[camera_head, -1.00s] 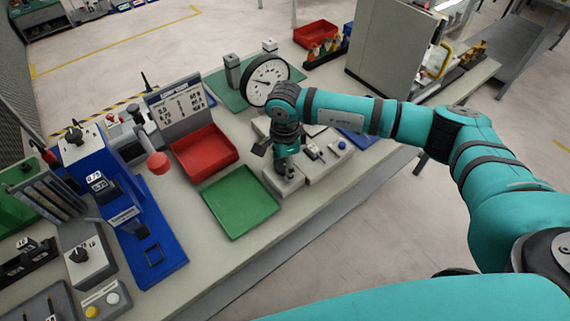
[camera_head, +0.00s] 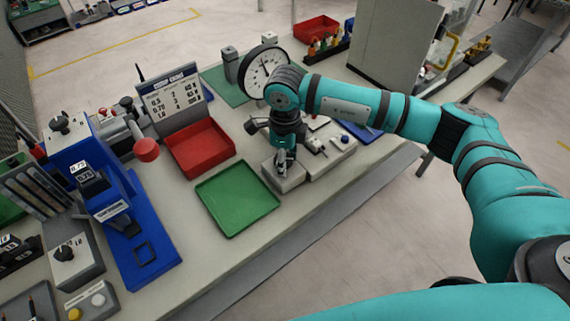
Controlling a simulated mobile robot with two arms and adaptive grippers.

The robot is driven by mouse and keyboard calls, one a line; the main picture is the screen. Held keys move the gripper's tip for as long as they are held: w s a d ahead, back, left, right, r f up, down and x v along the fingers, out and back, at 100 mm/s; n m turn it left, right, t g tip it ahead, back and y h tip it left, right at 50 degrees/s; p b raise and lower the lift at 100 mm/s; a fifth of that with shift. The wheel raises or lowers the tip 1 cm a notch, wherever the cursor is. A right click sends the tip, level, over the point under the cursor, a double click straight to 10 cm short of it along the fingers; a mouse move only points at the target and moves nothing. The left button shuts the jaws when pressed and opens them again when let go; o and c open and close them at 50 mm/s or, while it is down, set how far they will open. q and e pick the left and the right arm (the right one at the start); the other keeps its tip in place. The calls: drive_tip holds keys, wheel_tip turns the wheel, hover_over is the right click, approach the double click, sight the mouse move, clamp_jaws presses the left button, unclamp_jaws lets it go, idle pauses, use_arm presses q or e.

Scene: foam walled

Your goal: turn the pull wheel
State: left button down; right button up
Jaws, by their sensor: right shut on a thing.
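My right gripper (camera_head: 283,160) points down at a grey block (camera_head: 284,180) near the table's front edge. It is shut on a small part on top of that block, which I take to be the pull wheel; the fingers and wrist hide most of it. A large round white dial (camera_head: 264,70) with a black rim stands behind my right wrist, and the wrist covers part of its rim. My left gripper is not in view.
A green tray (camera_head: 238,201) and a red tray (camera_head: 203,151) lie left of the gripper. A sign board (camera_head: 172,97) stands behind the red tray. A blue stand (camera_head: 110,195) is further left. A large grey cabinet (camera_head: 392,45) stands at the back right.

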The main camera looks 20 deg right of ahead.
drive_tip(key=m+b, duration=0.2)
drive_tip(key=m, duration=0.2)
drive_tip(key=shift+m+b, duration=0.3)
drive_tip(key=shift+b, duration=0.05)
drive_tip(key=shift+a+m+b, duration=0.1)
drive_tip(key=shift+m+b, duration=0.7)
drive_tip(key=shift+m, duration=0.8)
drive_tip(key=shift+r, duration=0.1)
drive_tip(key=o, duration=1.2)
wheel_tip(320, 180, up, 12)
drive_tip(key=shift+s, duration=0.15)
